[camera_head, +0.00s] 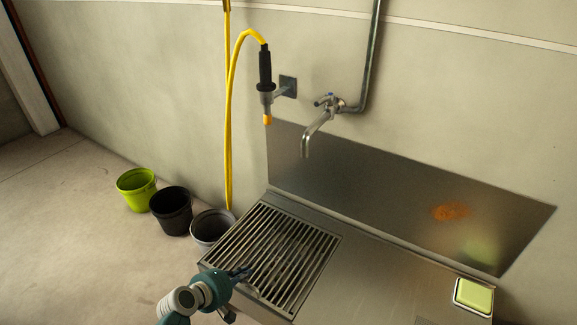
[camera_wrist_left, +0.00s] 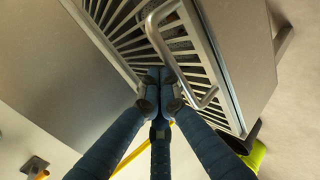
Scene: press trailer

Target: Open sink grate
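The sink grate (camera_head: 283,250) is a square of metal bars lying flat over the left part of the steel sink unit. It shows closely in the left wrist view (camera_wrist_left: 125,22), with a curved metal bar handle (camera_wrist_left: 188,80) on it. My left gripper (camera_head: 246,271) is at the grate's near left edge. In the left wrist view its blue fingers (camera_wrist_left: 163,80) come together at the handle. The fingertips overlap the handle in the picture, and I cannot tell whether the bar is between them. My right gripper is not in view.
The steel counter (camera_head: 375,280) is bare right of the grate, with a green sponge in a tray (camera_head: 474,297) at its right end. A faucet (camera_head: 320,125) and yellow hose (camera_head: 229,130) hang above. Green (camera_head: 136,188), black (camera_head: 171,211) and grey buckets (camera_head: 209,228) stand left of the sink.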

